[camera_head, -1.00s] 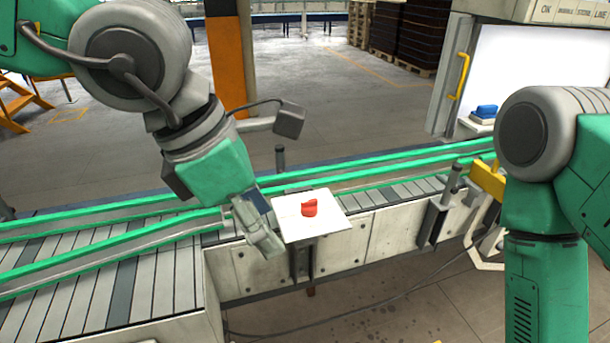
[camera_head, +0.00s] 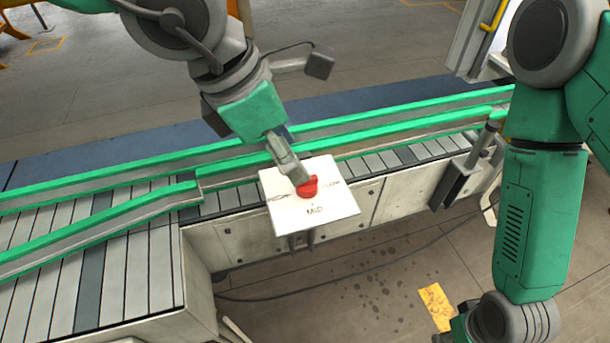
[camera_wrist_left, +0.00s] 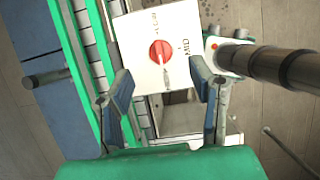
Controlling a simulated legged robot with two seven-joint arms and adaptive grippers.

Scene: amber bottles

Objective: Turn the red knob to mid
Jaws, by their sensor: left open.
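The red knob (camera_head: 309,187) sits on a tilted white panel (camera_head: 328,225) in the head view, with MID printed below it. My left gripper (camera_head: 299,180) is over the panel and hides part of the knob and labels. In the left wrist view the knob (camera_wrist_left: 160,52) shows whole, with MID to its right. A pale pointer-like strip runs from the knob toward the bottom of that view, not toward MID. The left gripper's fingers (camera_wrist_left: 163,85) are open, with the knob ahead between their lines and nothing held. My right arm shows at right, but its gripper is not clearly visible.
A roller conveyor (camera_head: 135,270) with green rails runs behind and left of the panel. A dark post bracket (camera_head: 465,170) stands to its right. The floor in front is clear apart from a cable and a yellow patch (camera_head: 438,305).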

